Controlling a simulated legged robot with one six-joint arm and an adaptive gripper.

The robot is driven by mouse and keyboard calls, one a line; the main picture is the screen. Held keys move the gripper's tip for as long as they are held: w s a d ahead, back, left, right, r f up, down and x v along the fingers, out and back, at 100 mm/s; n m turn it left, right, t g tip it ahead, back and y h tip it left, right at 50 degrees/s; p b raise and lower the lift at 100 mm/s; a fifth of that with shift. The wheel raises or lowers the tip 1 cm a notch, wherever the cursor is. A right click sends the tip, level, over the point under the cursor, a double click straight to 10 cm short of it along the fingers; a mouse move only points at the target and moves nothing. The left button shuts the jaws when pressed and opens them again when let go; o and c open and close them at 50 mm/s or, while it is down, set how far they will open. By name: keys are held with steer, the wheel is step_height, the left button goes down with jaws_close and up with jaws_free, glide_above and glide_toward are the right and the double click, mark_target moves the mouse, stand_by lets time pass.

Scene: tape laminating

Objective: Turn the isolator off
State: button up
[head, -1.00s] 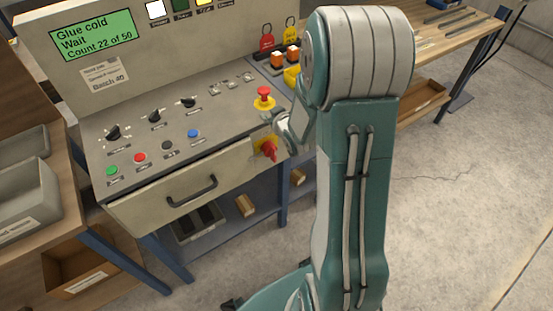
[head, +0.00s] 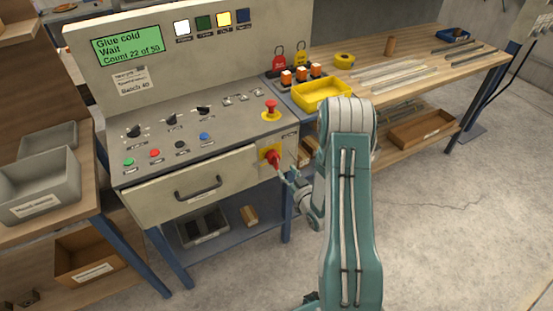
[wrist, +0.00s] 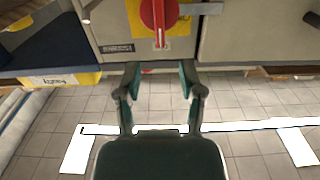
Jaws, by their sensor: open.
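The isolator is a red rotary handle (head: 271,158) on a yellow plate, on the right end of the console's front face. In the wrist view the red handle (wrist: 158,14) is at the top centre, its grip upright in the picture and its upper part cut off by the frame edge. My gripper (wrist: 160,72) is open and empty, its two fingers spread just below the handle in that picture, apart from it. In the head view my gripper (head: 284,176) is small and partly hidden by my arm, just below and right of the handle.
A red emergency-stop button (head: 270,108) sits on the console top above the isolator. A drawer with a black handle (head: 198,188) is to the left. A yellow tray (head: 322,94) stands on the bench behind my arm. The floor at right is clear.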

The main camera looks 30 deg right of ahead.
mark_target(277, 159)
steer(key=w, duration=0.7)
steer(key=shift+w+a, duration=0.15)
steer(key=shift+w, duration=0.25)
jaws_close()
